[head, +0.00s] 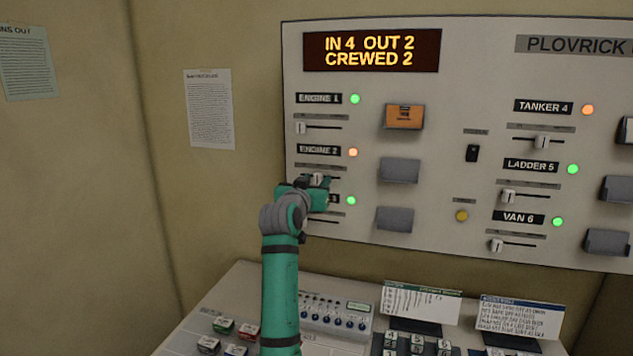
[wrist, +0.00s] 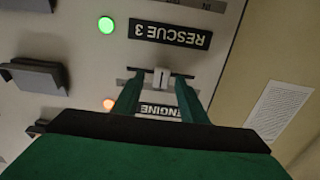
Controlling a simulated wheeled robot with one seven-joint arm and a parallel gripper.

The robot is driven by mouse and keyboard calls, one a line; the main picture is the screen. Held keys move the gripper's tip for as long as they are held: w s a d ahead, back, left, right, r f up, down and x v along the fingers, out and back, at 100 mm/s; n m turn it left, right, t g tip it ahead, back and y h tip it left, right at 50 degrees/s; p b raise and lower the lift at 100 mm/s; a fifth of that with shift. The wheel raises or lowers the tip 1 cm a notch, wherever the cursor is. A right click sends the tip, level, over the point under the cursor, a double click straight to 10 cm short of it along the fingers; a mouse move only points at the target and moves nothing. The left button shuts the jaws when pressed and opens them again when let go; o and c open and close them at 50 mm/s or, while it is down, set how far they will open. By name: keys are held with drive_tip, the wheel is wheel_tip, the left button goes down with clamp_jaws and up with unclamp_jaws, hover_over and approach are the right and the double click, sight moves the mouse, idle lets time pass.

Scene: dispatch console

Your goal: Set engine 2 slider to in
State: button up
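The engine 2 slider has a small pale knob (head: 317,178) under the ENGINE 2 label (head: 318,150). The knob stands away from the left end of its slot, and the engine 2 lamp (head: 352,152) glows orange. In the wrist view, which is upside down, the knob (wrist: 161,78) sits between the two green fingertips. My gripper (head: 316,187) is open around it, with a gap on each side in the wrist view (wrist: 160,84). My gripper hides part of the slot and the label below in the head view.
The display (head: 371,50) reads IN 4 OUT 2, CREWED 2. The engine 1 knob (head: 300,128) is at its slot's left, lamp green. The RESCUE 3 label (wrist: 170,33) is close by. Grey card holders (head: 399,170) jut out to the right. A desk console (head: 240,290) lies below.

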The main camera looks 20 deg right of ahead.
drive_tip(key=shift+w+d, duration=0.2)
drive_tip(key=shift+w, duration=0.15)
drive_tip(key=shift+c, duration=0.3)
clamp_jaws()
drive_tip(key=w+a, duration=0.1)
drive_tip(key=a, duration=0.1)
drive_tip(key=w+a, duration=0.1)
drive_tip(key=a, duration=0.1)
drive_tip(key=shift+w, duration=0.4)
drive_tip(key=shift+w+a, duration=0.1)
drive_tip(key=shift+a, duration=0.15)
drive_tip(key=shift+o, duration=0.3)
unclamp_jaws()
drive_tip(key=shift+w+a, duration=0.1)
drive_tip(key=shift+a, duration=0.1)
drive_tip(key=shift+d, duration=0.15)
